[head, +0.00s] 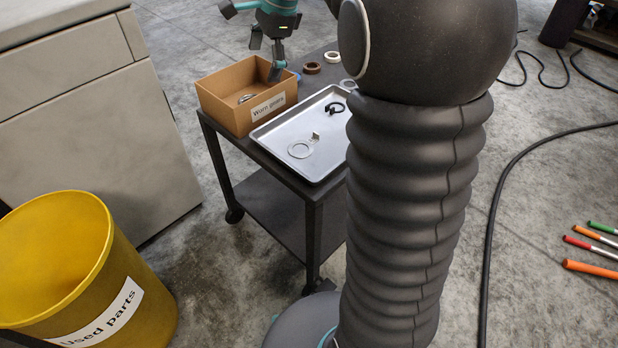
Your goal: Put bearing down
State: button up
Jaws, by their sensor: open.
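My gripper (274,64) hangs at the top of the head view, over the right rear corner of an open cardboard box (222,112). It is open, and I see nothing held between its fingers. A ring-shaped metal part (246,98) lies inside the box; I cannot tell whether it is the bearing. A brown ring (312,68) and a cream ring (332,57) lie on the cart top behind the tray. A blue part (297,76) shows partly beside the gripper tip.
A metal tray (276,137) on the dark cart (314,198) holds a flat ring (301,149) and a black clip-like part (334,108). A yellow bin (70,240) labelled "Used parts" stands left, by a grey cabinet (100,120). My arm hides the cart's right side.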

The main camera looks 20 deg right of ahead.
jog(key=s+a+f+n+t+h, duration=0.1)
jog(key=s+f+n, duration=0.2)
jog(key=s+n, duration=0.5)
jog(key=s+a+f+n+t+h, duration=0.1)
jog(key=s+f+n, duration=0.3)
jog(key=s, duration=1.7)
jog(key=n+t, duration=0.1)
jog(key=n, duration=0.4)
jog(key=shift+a+f+h, duration=0.15)
jog(key=shift+h, duration=0.25)
jog(key=shift+c, duration=0.2)
